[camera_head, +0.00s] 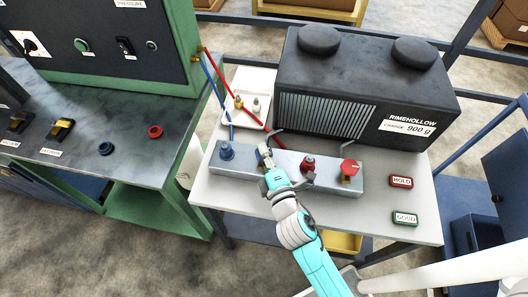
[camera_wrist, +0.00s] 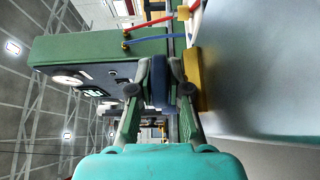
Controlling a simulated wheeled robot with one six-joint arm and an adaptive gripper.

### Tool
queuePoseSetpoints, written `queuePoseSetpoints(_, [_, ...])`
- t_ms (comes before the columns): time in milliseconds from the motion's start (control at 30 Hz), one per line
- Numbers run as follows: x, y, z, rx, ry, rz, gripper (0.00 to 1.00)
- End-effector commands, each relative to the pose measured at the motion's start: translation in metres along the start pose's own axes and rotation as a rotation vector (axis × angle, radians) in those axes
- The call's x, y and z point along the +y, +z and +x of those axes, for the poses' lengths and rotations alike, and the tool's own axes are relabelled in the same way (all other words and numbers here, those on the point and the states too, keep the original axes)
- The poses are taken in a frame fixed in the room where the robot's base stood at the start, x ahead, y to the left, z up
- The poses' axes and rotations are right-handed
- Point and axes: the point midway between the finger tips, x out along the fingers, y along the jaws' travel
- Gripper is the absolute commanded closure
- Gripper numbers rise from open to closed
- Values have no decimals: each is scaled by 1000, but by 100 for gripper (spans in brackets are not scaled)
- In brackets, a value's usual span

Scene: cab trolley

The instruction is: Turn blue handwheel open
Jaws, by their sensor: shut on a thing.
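The blue handwheel (camera_wrist: 162,88) shows edge-on between my fingers in the wrist view. Its gold valve body (camera_wrist: 196,80) is just to its right there. In the head view the gold body (camera_head: 262,154) shows on the grey manifold block (camera_head: 240,172), and my gripper hides most of the wheel. My gripper (camera_wrist: 160,92) is shut on the blue handwheel. It also shows in the head view (camera_head: 270,163), over the manifold. How far the wheel is turned cannot be told.
A blue fitting (camera_head: 226,150) stands left of my gripper. A red fitting (camera_head: 307,164) and a red handwheel (camera_head: 349,167) stand to its right. A black unit (camera_head: 360,85) and a white tray (camera_head: 260,82) with hoses are behind. The front right tabletop holds HOLD (camera_head: 401,182) and GOOD (camera_head: 405,218) buttons.

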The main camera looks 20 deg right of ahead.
Motion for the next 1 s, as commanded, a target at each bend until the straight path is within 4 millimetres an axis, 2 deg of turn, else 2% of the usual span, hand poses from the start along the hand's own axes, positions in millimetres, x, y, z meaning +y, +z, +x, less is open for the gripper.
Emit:
queuePoseSetpoints(100, [0, 0, 0, 0, 0, 0, 100])
queuePoseSetpoints(133, [0, 0, 0, 0, 0, 0, 76])
queuePoseSetpoints(167, [0, 0, 0, 0, 0, 0, 73])
queuePoseSetpoints(567, [-1, 0, -5, 0, -2, -1, 73])
queuePoseSetpoints(667, [-1, 0, -15, 0, -2, -2, 73])
queuePoseSetpoints(1000, [-1, -1, -68, 2, -4, -2, 73])
